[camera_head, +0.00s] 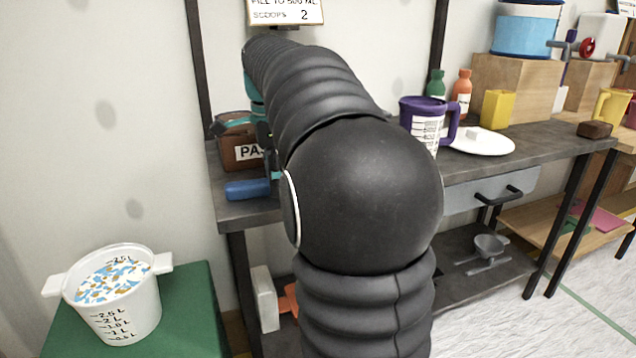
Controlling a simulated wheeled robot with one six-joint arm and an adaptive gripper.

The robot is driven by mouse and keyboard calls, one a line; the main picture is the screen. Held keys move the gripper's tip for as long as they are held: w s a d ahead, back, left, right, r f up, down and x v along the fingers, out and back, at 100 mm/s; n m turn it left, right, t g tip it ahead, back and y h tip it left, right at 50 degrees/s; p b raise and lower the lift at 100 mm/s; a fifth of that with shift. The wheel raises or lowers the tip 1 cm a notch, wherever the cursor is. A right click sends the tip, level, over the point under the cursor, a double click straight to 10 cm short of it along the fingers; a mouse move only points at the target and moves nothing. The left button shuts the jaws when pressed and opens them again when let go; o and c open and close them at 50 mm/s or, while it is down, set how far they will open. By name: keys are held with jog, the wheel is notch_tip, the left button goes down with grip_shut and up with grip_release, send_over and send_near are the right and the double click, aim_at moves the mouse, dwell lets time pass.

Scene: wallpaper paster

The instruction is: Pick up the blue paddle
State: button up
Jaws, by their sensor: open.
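The blue paddle (247,190) lies on the dark table near its left front corner. Its thick blue end shows; the rest runs right and is hidden behind my arm. My gripper (271,160) is open and only partly visible at the left edge of my arm, just right of the blue end. The arm hides most of it, and I cannot tell whether its fingers are around the paddle or touching it.
A brown container labelled "PAS" (238,152) stands behind the paddle. A purple measuring jug (425,125) and a white plate (485,142) stand to the right. A white bucket (128,318) sits on a green stand (195,310) at lower left. A wall rises behind.

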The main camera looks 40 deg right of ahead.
grip_shut()
notch_tip(320, 180, up, 10)
jog(key=p, duration=0.2)
dwell(0.6)
